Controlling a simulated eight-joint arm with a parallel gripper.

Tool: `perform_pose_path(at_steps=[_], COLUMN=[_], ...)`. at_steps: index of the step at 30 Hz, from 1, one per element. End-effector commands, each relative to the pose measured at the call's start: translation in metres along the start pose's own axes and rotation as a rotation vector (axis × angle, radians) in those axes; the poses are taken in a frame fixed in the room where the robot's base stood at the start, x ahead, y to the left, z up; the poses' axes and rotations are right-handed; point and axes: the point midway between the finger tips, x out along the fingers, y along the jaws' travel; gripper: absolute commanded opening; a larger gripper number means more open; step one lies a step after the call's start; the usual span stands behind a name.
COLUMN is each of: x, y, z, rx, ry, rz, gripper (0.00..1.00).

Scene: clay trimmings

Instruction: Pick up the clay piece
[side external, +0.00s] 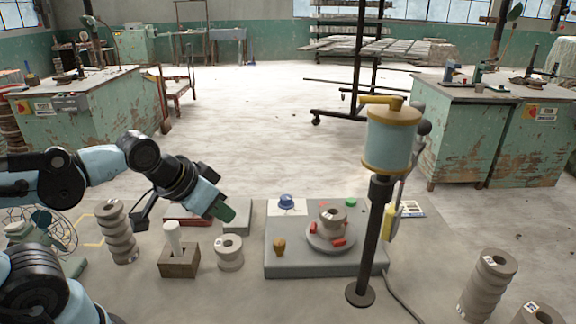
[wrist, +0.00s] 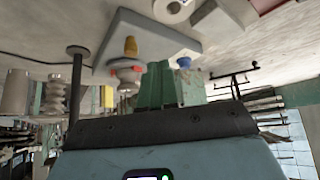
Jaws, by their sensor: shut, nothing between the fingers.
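Small red pieces lie around a grey ringed clay form (side external: 333,221) on the round wheel head (side external: 318,238). One red piece (side external: 338,243) is at its front and another (side external: 325,225) is at its left; I cannot tell which piece the task means. In the wrist view, red bits (wrist: 137,69) show beside my fingers, which hide part of the wheel. My gripper (side external: 224,213) has green fingertips and is shut and empty, left of the wheel and apart from it. Its fingers (wrist: 170,68) also show in the wrist view.
The grey wheel base (side external: 290,268) carries an orange-brown cone (side external: 279,247), a blue knob (side external: 287,201) and a green piece (side external: 351,202). A dark post (side external: 372,240) with a blue tank stands at right. A wooden block (side external: 179,262) and a grey spool (side external: 229,254) stand near my gripper.

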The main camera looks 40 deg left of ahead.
Motion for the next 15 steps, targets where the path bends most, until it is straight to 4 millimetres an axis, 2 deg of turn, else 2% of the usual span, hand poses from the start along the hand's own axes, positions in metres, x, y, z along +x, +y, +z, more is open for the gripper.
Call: perform_pose_path(at_steps=[14, 15], x=[0.0000, 0.0000], y=[0.0000, 0.0000], z=[0.0000, 0.0000], rx=[0.000, 0.000], ry=[0.000, 0.000], rz=[0.000, 0.000], gripper=[0.00, 0.05])
